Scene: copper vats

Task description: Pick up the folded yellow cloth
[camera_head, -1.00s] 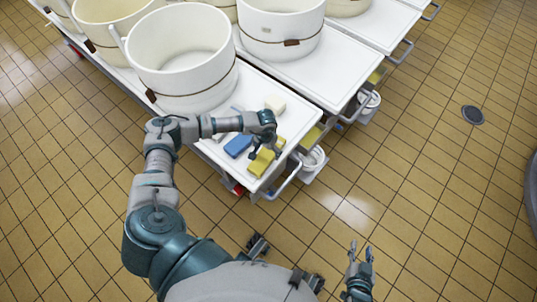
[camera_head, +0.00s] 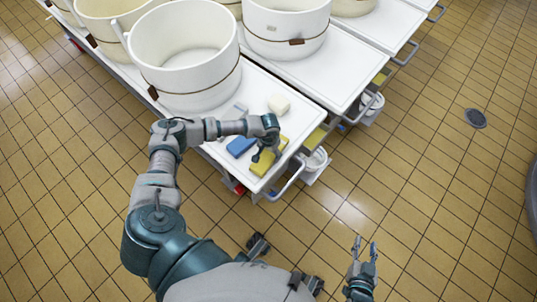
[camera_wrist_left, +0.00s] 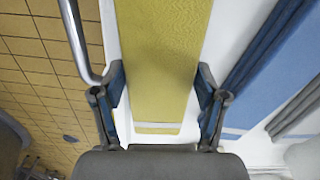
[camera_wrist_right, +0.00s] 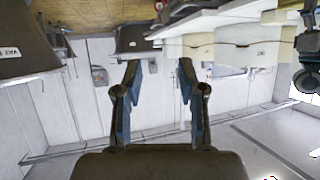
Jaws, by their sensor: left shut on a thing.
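The folded yellow cloth (camera_head: 261,168) lies near the front right corner of the white cart top (camera_head: 308,97). My left gripper (camera_head: 264,153) is over it and hides its middle. In the left wrist view, the yellow cloth (camera_wrist_left: 165,50) runs between the two fingers of my left gripper (camera_wrist_left: 161,82), one finger along each long side. The gripper is shut on the cloth, which still appears to be at the cart top. My right gripper (camera_head: 365,246) is open and empty over the floor; its parted fingers also show in the right wrist view (camera_wrist_right: 160,78).
A blue cloth (camera_head: 240,146) and a cream block (camera_head: 279,103) lie beside the yellow cloth. A large cream vat (camera_head: 185,60) stands behind them. A metal handle (camera_head: 290,180) juts from the cart's front end, and a white bucket (camera_head: 315,160) hangs nearby. Tiled floor is open at right.

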